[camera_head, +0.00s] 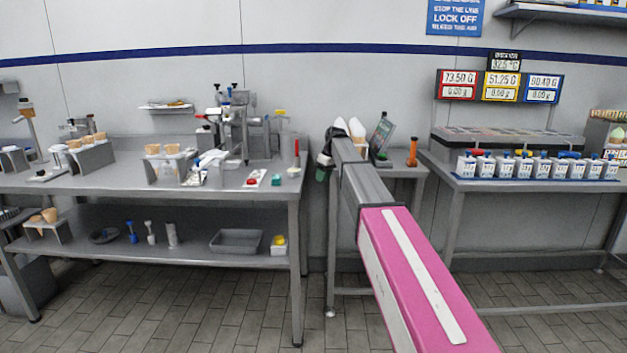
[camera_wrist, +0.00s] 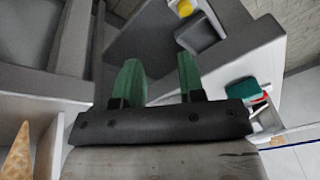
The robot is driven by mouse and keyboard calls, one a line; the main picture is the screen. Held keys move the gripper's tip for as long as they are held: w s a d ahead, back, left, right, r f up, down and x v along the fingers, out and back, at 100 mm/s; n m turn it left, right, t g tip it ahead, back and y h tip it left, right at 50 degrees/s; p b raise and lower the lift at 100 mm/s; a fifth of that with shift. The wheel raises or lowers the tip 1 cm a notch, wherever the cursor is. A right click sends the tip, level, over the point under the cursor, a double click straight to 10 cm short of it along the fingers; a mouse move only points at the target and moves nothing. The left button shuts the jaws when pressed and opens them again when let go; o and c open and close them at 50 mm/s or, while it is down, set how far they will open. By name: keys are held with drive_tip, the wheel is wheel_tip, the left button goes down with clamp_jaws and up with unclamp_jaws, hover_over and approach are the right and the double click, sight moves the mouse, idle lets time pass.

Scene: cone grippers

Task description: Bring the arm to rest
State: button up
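My arm, with a pink and grey link (camera_head: 415,275), reaches forward from the lower middle of the head view. It ends in the gap between the left bench and the small table behind. My gripper (camera_head: 322,174) is small there, dark with green tips, near the left bench's right end. In the wrist view my gripper (camera_wrist: 160,76) has two green fingers standing well apart, with nothing held between them. Most of its far side is hidden in the head view.
The left steel bench (camera_head: 100,186) bears cone holders and a machine; its lower shelf has a grey tub (camera_head: 236,241). A small table (camera_head: 400,168) stands behind my arm. The right bench (camera_head: 520,187) holds white tubs. In the wrist view a cone (camera_wrist: 18,155) shows at left. Floor is clear.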

drive_tip(key=s+d+f+m+h, duration=0.1)
drive_tip(key=s+d+f+m, duration=0.25)
drive_tip(key=s+f, duration=0.6)
drive_tip(key=s+d+f+m, duration=0.2)
drive_tip(key=s+d+f, duration=0.2)
drive_tip(key=s+f, duration=0.55)
drive_tip(key=s+d+f+m, duration=0.1)
drive_tip(key=s+d+f, duration=0.1)
drive_tip(key=s+f, duration=0.2)
drive_tip(key=s+d+f+m+h, duration=0.1)
drive_tip(key=s+d+f+m, duration=0.1)
drive_tip(key=s, duration=0.8)
drive_tip(key=s+d+f+m+h, duration=0.1)
drive_tip(key=s+d+f+m, duration=0.1)
drive_tip(key=s+f, duration=0.4)
drive_tip(key=shift+s+d+f, duration=0.25)
drive_tip(key=shift+s+d, duration=0.4)
drive_tip(key=shift+s, duration=0.35)
